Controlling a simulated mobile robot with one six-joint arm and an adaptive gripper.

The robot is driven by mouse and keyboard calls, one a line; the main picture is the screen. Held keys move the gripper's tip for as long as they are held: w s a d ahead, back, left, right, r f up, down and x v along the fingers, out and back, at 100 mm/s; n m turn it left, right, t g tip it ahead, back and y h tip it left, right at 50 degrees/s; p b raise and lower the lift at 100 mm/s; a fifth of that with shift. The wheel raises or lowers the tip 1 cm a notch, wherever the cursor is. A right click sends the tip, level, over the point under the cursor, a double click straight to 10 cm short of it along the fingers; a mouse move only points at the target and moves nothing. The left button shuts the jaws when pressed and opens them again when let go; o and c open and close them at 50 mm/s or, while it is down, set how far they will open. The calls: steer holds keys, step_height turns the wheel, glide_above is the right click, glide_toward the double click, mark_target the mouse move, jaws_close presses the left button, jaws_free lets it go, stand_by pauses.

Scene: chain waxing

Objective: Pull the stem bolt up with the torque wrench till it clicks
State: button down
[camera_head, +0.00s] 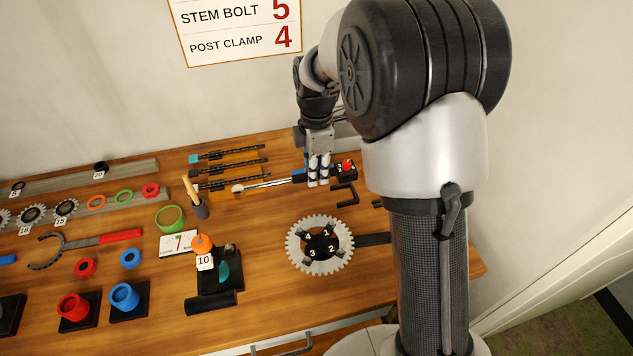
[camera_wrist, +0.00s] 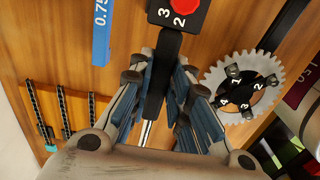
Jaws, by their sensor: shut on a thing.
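The torque wrench (camera_head: 262,184) has a silver shaft with a rounded head at its left end. My gripper (camera_head: 318,182) is shut on its black handle (camera_wrist: 160,75), low over the back of the bench. In the wrist view the fingers (camera_wrist: 160,100) lie on both sides of the handle. The handle's far end meets or overlaps a black box (camera_head: 345,175) with a red knob and numbers; I cannot tell whether they are joined. A black clamp-like fixture (camera_head: 222,280) stands at front centre. I cannot surely make out the stem bolt.
A wall sign (camera_head: 235,30) reads stem bolt 5, post clamp 4. A toothed chainring (camera_head: 295,262) lies right of the fixture. Black chain strips (camera_head: 235,158) lie behind. Bare wood shows between wrench and chainring.

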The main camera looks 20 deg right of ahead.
step_height(320, 180, up, 11)
steer(key=p, duration=0.3)
steer(key=s+a+f+p, duration=0.1)
steer(key=s+f+p, duration=0.2)
steer(key=s, duration=0.4)
steer(key=s+a+f+p, duration=0.2)
steer(key=s+p, duration=0.3)
steer(key=s, duration=0.3)
steer(key=shift+f, duration=0.45)
steer(key=shift+a+f+b, duration=0.1)
steer(key=shift+f+b, duration=1)
steer(key=shift+f, duration=0.2)
stand_by(1.0)
steer(key=c, duration=2)
jaws_free()
jaws_close()
